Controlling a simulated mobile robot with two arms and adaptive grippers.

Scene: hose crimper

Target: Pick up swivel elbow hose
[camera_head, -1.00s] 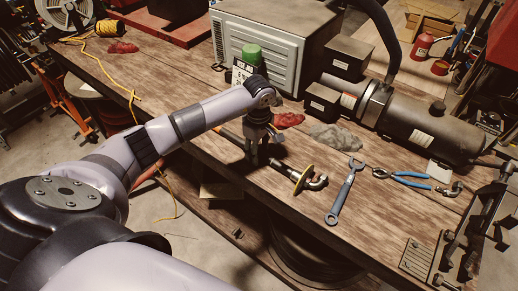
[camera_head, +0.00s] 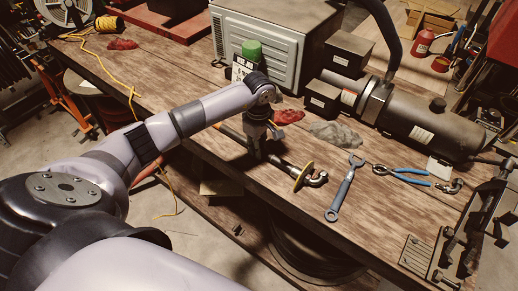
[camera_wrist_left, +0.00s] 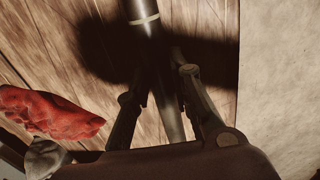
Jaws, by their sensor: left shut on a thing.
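The swivel elbow hose (camera_head: 283,165) is a dark tube at the near edge of the wooden workbench. A yellow disc and a bent metal elbow form its right end. Its left part shows beyond the gripper. My left gripper (camera_head: 257,152) reaches down from above and is shut on the tube left of the disc. In the left wrist view the hose (camera_wrist_left: 145,22), with a pale band, runs between the two fingers of my gripper (camera_wrist_left: 160,92). Whether the hose touches the bench or is slightly raised, I cannot tell. My right gripper is not in view.
A wrench (camera_head: 345,188) and blue-handled pliers (camera_head: 402,174) lie to the right. A red rag (camera_head: 288,116) and grey cloth (camera_head: 335,133) lie behind the gripper.

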